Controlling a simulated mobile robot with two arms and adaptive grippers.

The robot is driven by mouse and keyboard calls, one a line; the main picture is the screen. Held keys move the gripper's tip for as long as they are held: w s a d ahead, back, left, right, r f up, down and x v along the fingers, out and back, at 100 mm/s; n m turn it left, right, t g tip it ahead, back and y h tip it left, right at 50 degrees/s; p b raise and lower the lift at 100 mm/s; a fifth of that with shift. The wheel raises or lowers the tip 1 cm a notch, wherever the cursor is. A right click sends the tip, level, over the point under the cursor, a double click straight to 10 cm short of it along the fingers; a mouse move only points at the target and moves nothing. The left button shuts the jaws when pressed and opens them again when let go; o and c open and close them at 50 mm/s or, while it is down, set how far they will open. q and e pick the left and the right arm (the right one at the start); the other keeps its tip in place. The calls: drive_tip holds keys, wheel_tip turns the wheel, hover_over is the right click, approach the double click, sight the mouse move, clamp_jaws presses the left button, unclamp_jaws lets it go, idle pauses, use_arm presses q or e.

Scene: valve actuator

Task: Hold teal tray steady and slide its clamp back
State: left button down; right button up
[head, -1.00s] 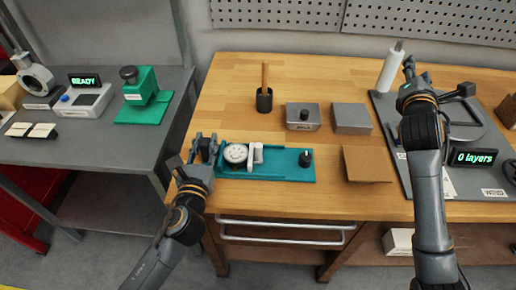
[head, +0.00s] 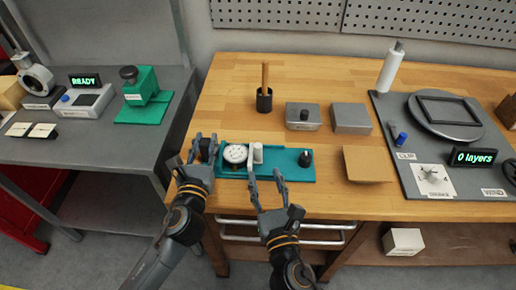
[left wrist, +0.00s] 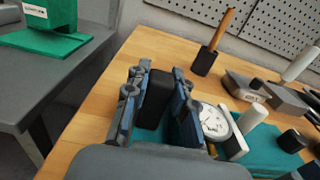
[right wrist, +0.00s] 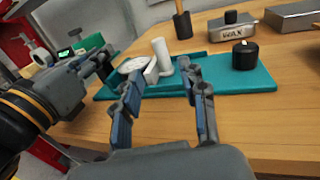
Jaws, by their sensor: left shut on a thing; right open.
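The teal tray (head: 290,172) lies on the wooden bench and carries a round white dial-like part (head: 235,154), a white clamp with an upright post (head: 257,155) and a black knob (head: 305,158). My left gripper (head: 203,150) is shut on a black block (left wrist: 155,98) at the tray's left end; the block stands between its fingers in the left wrist view. My right gripper (head: 264,182) is open and empty at the tray's front edge, just in front of the clamp. In the right wrist view the clamp post (right wrist: 162,57) shows beyond and between the open fingers (right wrist: 160,85).
Behind the tray stand a black cup with a wooden handle (head: 264,100), a wax tin (head: 303,117) and a grey box (head: 351,118). A brown square sheet (head: 367,164) lies right of the tray. A grey winding station (head: 450,140) fills the bench's right side.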

sight(259, 153)
drive_tip(key=x, duration=1)
drive_tip(key=shift+s, duration=0.1)
clamp_jaws()
